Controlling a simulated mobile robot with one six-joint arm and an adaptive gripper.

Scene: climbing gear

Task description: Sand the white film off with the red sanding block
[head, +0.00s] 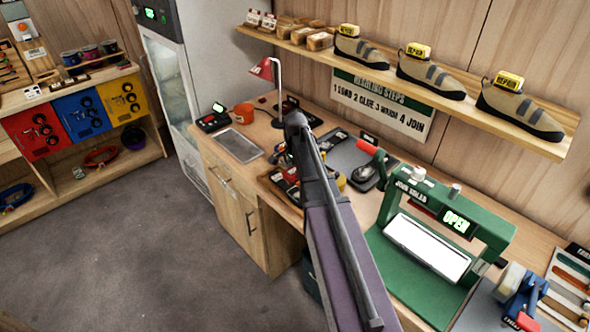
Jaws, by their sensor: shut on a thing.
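My arm reaches from the bottom of the head view up over the workbench (222,152), and its grey and purple links cover part of the bench. I cannot make out my gripper or what it holds; the arm seems to hide it. Small dark, red and orange items (284,182) sit just left of the arm, too small to name. To its right, a grey mat (345,152) bears a dark shoe-like thing (366,178) and a red-handled tool (372,148). I cannot tell a red sanding block or a white film for certain.
A green press (480,222) marked "OPEN" stands at the right of the bench, with a blue tape dispenser (520,290) beside it. Shoes line the wall shelf (460,105). The floor at left is clear.

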